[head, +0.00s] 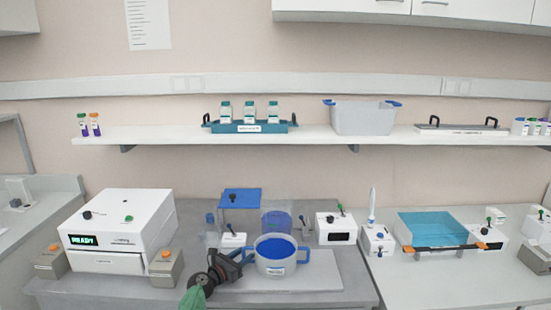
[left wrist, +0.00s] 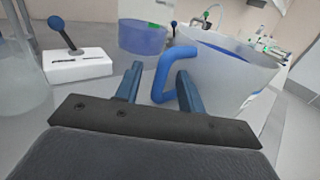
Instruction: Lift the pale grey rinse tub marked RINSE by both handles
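A pale grey tub (head: 277,262) with blue handles and blue contents stands on the bench; its front label is too small to read. My left gripper (head: 242,258) is at the tub's left handle (head: 249,257). In the left wrist view, the gripper (left wrist: 160,75) is open, with the blue handle (left wrist: 164,78) between its apart fingers and the tub wall (left wrist: 225,75) just beyond. The tub's right handle (head: 303,254) is free. My right gripper is in neither view.
A clear container with blue contents (head: 277,222) stands behind the tub. A white box with a lever (head: 232,240) is behind left; it also shows in the left wrist view (left wrist: 78,66). Another grey tub (head: 362,119) is on the shelf. A white READY machine (head: 118,228) stands left.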

